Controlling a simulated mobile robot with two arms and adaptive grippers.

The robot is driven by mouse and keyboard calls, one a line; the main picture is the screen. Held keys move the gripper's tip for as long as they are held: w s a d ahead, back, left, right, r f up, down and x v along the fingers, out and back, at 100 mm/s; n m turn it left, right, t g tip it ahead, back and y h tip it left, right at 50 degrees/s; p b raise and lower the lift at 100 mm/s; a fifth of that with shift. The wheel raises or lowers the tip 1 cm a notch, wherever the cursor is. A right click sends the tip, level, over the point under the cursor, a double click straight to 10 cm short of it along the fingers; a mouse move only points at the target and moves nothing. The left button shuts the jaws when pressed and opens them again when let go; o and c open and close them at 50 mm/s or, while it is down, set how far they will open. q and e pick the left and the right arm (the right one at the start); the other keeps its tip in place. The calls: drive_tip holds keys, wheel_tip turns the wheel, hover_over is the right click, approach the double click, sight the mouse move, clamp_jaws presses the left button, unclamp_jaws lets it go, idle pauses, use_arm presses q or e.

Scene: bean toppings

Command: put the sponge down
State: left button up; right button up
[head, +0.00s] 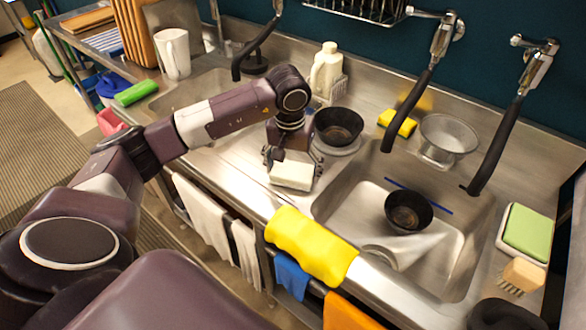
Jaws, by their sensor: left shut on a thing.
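My left gripper (287,153) is shut on a pale, off-white block-shaped sponge (292,177). The sponge is at the front part of the steel counter, left of the right-hand sink basin. I cannot tell whether its underside touches the counter. The fingers hide part of its back edge. My right gripper is not in view.
A black bowl (339,125) stands behind the gripper. Another black bowl (408,211) is in the right basin (455,272). A yellow sponge (397,123) and a strainer (448,137) are behind it. A yellow cloth-like item (312,245) lies over the front edge.

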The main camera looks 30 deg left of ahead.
sight(292, 173)
use_arm(q)
drive_tip(key=shift+f, duration=0.1)
drive_tip(key=shift+f, duration=0.1)
drive_tip(key=o, duration=1)
drive_tip(key=shift+r, duration=0.4)
drive_tip(key=shift+s+d+r+b, duration=0.1)
drive_tip(key=shift+s+r+b, duration=0.25)
drive_tip(key=shift+r, duration=1.6)
drive_tip(key=shift+s+d+r+b, duration=0.1)
drive_tip(key=shift+r+b, duration=0.5)
drive_tip(key=shift+r, duration=1.3)
drive_tip(key=shift+s+d+r+b, duration=0.1)
drive_tip(key=shift+s+r+b, duration=0.25)
drive_tip(key=shift+r, duration=1.6)
drive_tip(key=shift+w, duration=0.1)
